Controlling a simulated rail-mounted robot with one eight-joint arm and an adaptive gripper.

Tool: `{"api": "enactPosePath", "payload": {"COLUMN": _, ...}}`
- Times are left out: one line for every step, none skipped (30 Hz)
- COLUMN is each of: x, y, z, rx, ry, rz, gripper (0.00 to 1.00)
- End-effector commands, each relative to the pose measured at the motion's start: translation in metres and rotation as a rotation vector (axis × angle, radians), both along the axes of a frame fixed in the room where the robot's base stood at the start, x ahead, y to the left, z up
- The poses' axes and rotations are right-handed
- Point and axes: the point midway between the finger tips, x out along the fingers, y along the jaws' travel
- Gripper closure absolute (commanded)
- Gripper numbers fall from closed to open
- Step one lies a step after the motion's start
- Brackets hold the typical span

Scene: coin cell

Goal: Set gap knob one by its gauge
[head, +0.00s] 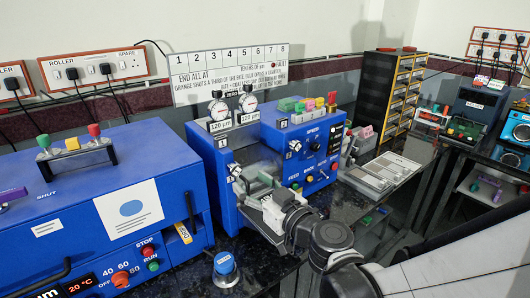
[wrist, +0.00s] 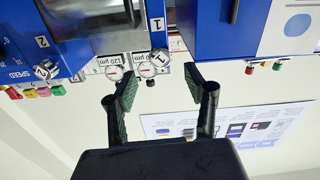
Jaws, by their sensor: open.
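Knob one (head: 234,170) is a small silver knob below the tag marked 1 on the blue roller machine (head: 215,180). In the wrist view, which is upside down, knob one (wrist: 159,57) lies between my fingers, partly over a white 120 µm label. Two round dial gauges stand on top, the left (head: 217,108) and the right (head: 247,102), each over a 120 µm label. Their needles are too small to read. My gripper (head: 255,184) is open and empty in front of the machine; it also shows in the wrist view (wrist: 160,73). I see no contact with the knob.
Knob two (head: 295,145) is on the blue panel to the right. A large blue box (head: 70,190) with coloured handles fills the left. A blue round knob (head: 225,265) stands on the dark counter. Trays (head: 380,175) and a drawer cabinet (head: 390,95) stand on the right.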

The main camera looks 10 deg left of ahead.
Motion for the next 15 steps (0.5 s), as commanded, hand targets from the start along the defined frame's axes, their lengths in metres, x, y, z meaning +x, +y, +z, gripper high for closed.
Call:
{"api": "enactPosePath", "payload": {"x": 0.007, "y": 0.008, "z": 0.000, "rx": 0.000, "ry": 0.000, "rz": 0.002, "gripper": 0.51}}
{"api": "enactPosePath", "payload": {"x": 0.011, "y": 0.012, "z": 0.000, "rx": 0.000, "ry": 0.000, "rz": 0.002, "gripper": 0.51}}
{"api": "enactPosePath", "payload": {"x": 0.016, "y": 0.017, "z": 0.000, "rx": 0.000, "ry": 0.000, "rz": 0.002, "gripper": 0.51}}
{"api": "enactPosePath", "payload": {"x": 0.020, "y": 0.021, "z": 0.000, "rx": 0.000, "ry": 0.000, "rz": 0.002, "gripper": 0.51}}
{"api": "enactPosePath", "payload": {"x": 0.024, "y": 0.025, "z": 0.000, "rx": 0.000, "ry": 0.000, "rz": 0.002, "gripper": 0.51}}
{"api": "enactPosePath", "payload": {"x": 0.029, "y": 0.030, "z": 0.000, "rx": 0.000, "ry": 0.000, "rz": 0.002, "gripper": 0.51}}
{"api": "enactPosePath", "payload": {"x": 0.032, "y": 0.033, "z": 0.000, "rx": 0.000, "ry": 0.000, "rz": 0.002, "gripper": 0.51}}
{"api": "enactPosePath", "payload": {"x": 0.035, "y": 0.036, "z": 0.000, "rx": 0.000, "ry": 0.000, "rz": 0.002, "gripper": 0.51}}
{"api": "enactPosePath", "payload": {"x": 0.039, "y": 0.040, "z": 0.000, "rx": 0.000, "ry": 0.000, "rz": 0.002, "gripper": 0.51}}
{"api": "enactPosePath", "payload": {"x": 0.042, "y": 0.043, "z": 0.000, "rx": 0.000, "ry": 0.000, "rz": 0.002, "gripper": 0.51}}
{"api": "enactPosePath", "payload": {"x": 0.045, "y": 0.045, "z": 0.000, "rx": 0.000, "ry": 0.000, "rz": 0.001, "gripper": 0.51}}
{"api": "enactPosePath", "payload": {"x": 0.047, "y": 0.048, "z": 0.000, "rx": 0.000, "ry": 0.000, "rz": 0.001, "gripper": 0.51}}
{"api": "enactPosePath", "payload": {"x": 0.049, "y": 0.050, "z": 0.000, "rx": 0.000, "ry": 0.000, "rz": 0.001, "gripper": 0.51}}
{"api": "enactPosePath", "payload": {"x": 0.051, "y": 0.052, "z": 0.000, "rx": 0.000, "ry": 0.000, "rz": 0.001, "gripper": 0.51}}
{"api": "enactPosePath", "payload": {"x": 0.052, "y": 0.053, "z": 0.000, "rx": 0.000, "ry": 0.000, "rz": 0.001, "gripper": 0.51}}
